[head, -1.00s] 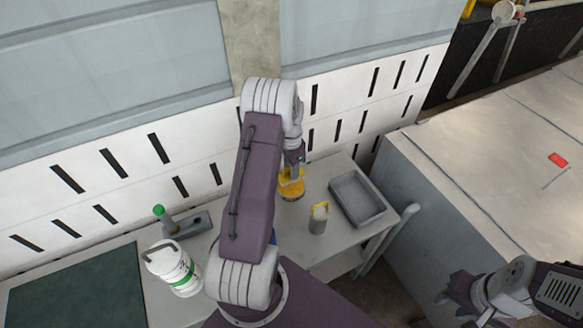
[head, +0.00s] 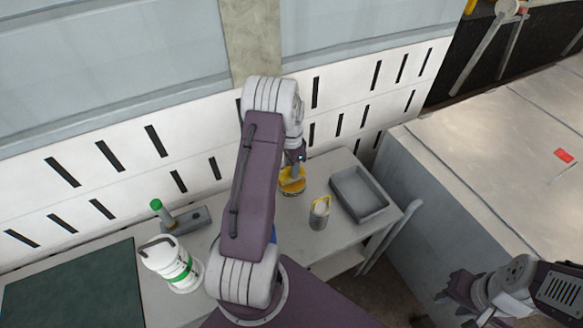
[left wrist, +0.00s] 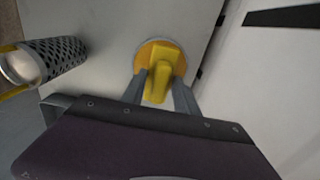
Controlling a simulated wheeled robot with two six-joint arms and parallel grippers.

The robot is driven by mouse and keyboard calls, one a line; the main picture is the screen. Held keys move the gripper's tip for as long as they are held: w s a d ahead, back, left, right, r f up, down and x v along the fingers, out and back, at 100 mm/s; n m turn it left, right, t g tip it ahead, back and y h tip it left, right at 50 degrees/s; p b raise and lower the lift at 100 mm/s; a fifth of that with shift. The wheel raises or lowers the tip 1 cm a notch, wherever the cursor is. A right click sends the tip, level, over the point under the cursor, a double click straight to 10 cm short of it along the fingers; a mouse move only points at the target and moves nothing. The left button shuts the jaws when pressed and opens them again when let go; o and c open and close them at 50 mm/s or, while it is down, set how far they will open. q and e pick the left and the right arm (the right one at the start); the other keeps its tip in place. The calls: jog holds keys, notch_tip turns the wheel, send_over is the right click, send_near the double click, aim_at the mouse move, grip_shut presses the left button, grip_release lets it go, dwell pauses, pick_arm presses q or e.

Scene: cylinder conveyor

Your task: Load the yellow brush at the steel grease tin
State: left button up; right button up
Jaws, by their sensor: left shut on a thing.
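My left gripper (left wrist: 158,92) is shut on the yellow brush (left wrist: 160,66) in the left wrist view. The brush lines up with a round steel-rimmed tin (left wrist: 182,68) with an orange-yellow inside, taken to be the grease tin. The brush's lower end is hidden, so I cannot tell if it touches the grease. In the head view the brush (head: 294,172) is over the tin (head: 291,194) on the bench, partly hidden by my left arm. My right gripper (head: 452,295) is empty at the lower right, its fingers apart.
A perforated metal cup (head: 318,221) with a yellow handle stands right of the tin; it also shows in the left wrist view (left wrist: 62,55). A grey tray (head: 382,209) lies farther right. A white canister (head: 172,262) and a green-topped object (head: 156,205) stand left. A white wall is behind.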

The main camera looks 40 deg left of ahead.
pick_arm(q)
jog(key=shift+f, duration=0.5)
dwell(1.4)
notch_tip(320, 180, up, 7)
jog(key=p, duration=0.6)
jog(key=shift+r, duration=0.1)
dwell(0.6)
